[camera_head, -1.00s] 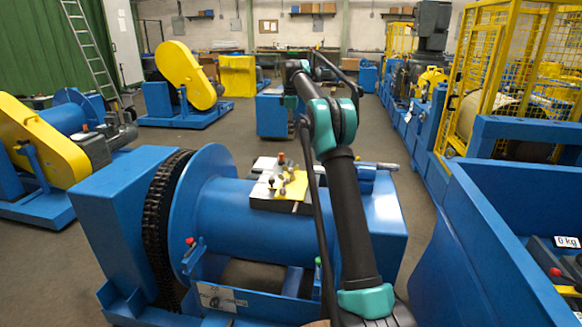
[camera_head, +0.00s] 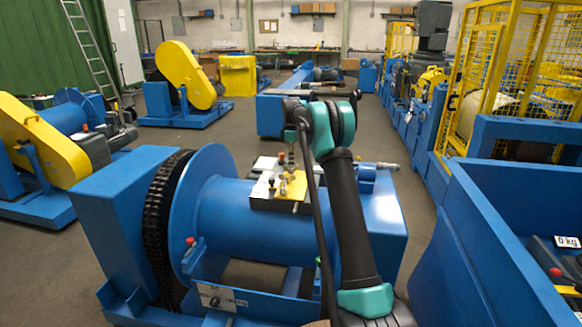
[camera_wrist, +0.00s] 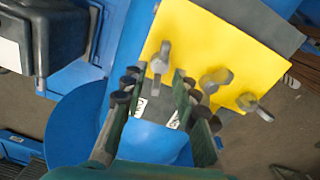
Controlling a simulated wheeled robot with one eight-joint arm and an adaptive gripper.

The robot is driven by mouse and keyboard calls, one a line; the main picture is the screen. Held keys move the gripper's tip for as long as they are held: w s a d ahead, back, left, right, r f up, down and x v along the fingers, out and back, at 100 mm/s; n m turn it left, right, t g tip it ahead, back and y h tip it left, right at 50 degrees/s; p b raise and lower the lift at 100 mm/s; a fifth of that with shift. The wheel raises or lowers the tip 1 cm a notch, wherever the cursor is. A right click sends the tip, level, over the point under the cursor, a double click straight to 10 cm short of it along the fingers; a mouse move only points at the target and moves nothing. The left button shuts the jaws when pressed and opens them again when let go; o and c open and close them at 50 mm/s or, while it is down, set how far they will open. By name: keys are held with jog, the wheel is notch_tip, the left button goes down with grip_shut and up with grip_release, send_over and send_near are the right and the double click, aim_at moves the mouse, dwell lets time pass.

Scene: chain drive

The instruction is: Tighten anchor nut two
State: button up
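A yellow plate (camera_head: 294,193) lies on top of the blue drum machine. Several small anchor nuts with wing-like handles stand on it. In the wrist view the yellow plate (camera_wrist: 190,35) carries a left nut (camera_wrist: 160,60), a middle nut (camera_wrist: 215,80) and a right nut (camera_wrist: 255,106). No label shows which is number two. My gripper (camera_wrist: 155,90) is open and empty, its fingers apart. The left nut shows just past the fingertips, roughly in line with the gap; contact is not visible. In the head view my gripper (camera_head: 291,150) hangs above the plate, small and partly unclear.
The blue drum (camera_head: 235,210) with a black chain (camera_head: 160,215) extends left of the plate. A dark box-shaped unit (camera_wrist: 58,40) is at left in the wrist view. A blue bin wall (camera_head: 490,250) and yellow cage (camera_head: 510,80) stand at right. Floor is open behind.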

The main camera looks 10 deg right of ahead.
jog(key=shift+f, duration=1.45)
grip_shut()
jog(key=shift+m, duration=1.2)
grip_release()
jog(key=shift+r, duration=0.1)
notch_tip(320, 180, up, 12)
jog(key=shift+s, duration=0.15)
